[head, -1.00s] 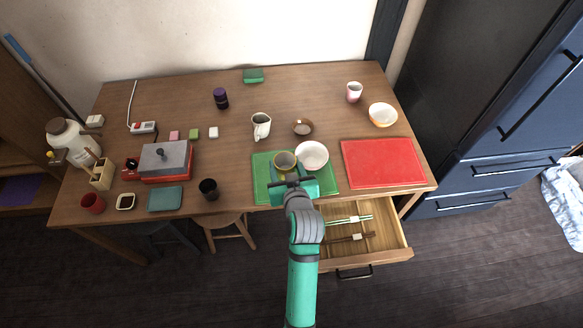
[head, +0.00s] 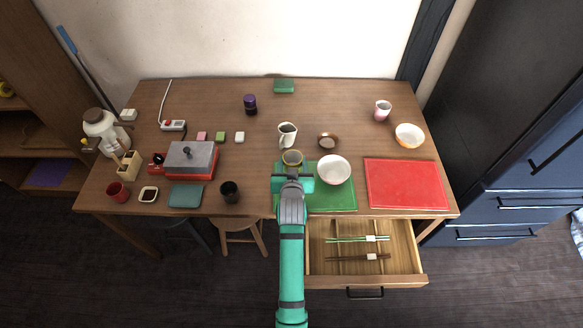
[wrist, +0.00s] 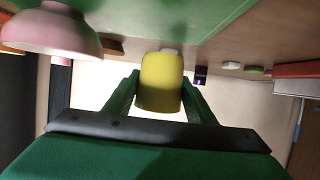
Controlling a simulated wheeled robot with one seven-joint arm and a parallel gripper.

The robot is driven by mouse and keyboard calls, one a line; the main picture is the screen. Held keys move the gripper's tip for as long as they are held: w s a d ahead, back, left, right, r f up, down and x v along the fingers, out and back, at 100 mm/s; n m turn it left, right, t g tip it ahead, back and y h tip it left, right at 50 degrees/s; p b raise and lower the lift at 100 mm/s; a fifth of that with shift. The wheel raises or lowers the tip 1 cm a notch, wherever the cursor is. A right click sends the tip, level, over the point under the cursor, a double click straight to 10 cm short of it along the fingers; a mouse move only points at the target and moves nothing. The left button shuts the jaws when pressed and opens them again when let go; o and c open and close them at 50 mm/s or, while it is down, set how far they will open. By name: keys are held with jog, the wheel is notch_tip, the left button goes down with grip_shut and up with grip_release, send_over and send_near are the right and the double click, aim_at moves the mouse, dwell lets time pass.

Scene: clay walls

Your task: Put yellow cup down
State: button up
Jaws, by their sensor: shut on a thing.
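The yellow cup (head: 292,157) is in my gripper (head: 293,176), over the back left part of the green mat (head: 335,200). In the wrist view the yellow cup (wrist: 160,85) sits between my two green fingers, which are shut on it. The view looks upside down, with the tabletop along the top. I cannot tell whether the cup touches the surface or is just above it. My gripper and arm hide the left part of the mat.
A white mug (head: 287,134) is just behind the cup, and a brown bowl (head: 327,141) is behind right. A red mat (head: 406,184) lies right. An open drawer (head: 365,270) juts out below.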

jog(key=shift+w+a+f, duration=0.2)
jog(key=shift+w+f, duration=0.1)
jog(key=shift+f, duration=0.05)
jog(key=shift+w+f, duration=0.1)
jog(key=shift+f, duration=1.55)
jog(key=shift+f, duration=0.15)
jog(key=o, duration=1.1)
